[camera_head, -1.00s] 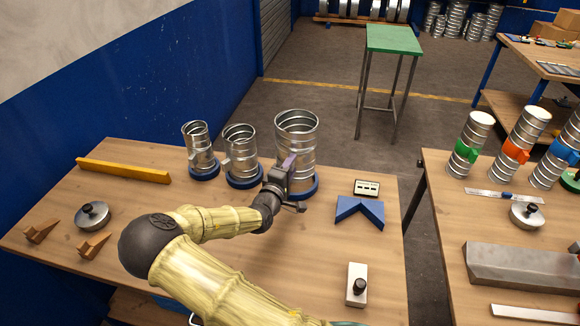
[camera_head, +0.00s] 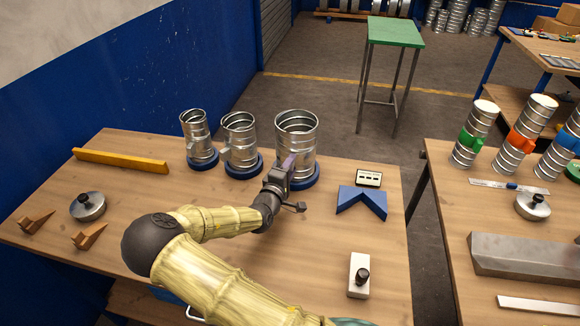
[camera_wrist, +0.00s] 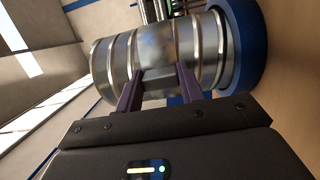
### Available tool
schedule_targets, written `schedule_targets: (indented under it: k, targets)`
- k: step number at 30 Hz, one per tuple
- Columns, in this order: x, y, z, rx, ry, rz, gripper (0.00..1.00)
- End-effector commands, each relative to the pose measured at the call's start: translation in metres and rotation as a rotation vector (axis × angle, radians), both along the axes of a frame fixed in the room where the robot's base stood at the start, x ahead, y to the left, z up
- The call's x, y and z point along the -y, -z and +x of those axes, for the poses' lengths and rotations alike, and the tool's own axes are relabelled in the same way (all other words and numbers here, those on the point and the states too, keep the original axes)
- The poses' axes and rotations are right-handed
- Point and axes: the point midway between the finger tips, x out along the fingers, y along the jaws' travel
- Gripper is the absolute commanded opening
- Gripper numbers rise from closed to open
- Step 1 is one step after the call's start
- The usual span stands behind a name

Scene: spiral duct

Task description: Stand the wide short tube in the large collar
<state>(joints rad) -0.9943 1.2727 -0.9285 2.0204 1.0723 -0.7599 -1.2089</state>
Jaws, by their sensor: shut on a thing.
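The wide short tube (camera_head: 297,130) is a ribbed silver metal tube, the widest of three on the near table. It stands about upright, its lower end at the blue large collar (camera_head: 311,183). The wrist view shows the tube (camera_wrist: 110,65) close up, with its lower rim against or inside the collar (camera_wrist: 250,45); how deep it sits I cannot tell. My gripper (camera_head: 287,165) is at the tube's near side. In the wrist view its purple fingers (camera_wrist: 158,80) are shut on a small grey grip piece on the tube's side.
A medium tube (camera_head: 239,145) and a narrow tube (camera_head: 195,130) stand in blue collars to the left. A white block with a black knob (camera_head: 359,276) is nearer the front.

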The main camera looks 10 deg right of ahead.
Motion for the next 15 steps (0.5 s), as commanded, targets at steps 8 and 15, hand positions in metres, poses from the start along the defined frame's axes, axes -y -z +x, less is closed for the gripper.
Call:
schedule_targets:
  k: [8, 15]
  targets:
    - [0.000, 0.014, 0.000, 0.003, 0.000, -0.001, 0.02]
    - [0.000, 0.019, 0.000, 0.003, 0.000, -0.001, 0.02]
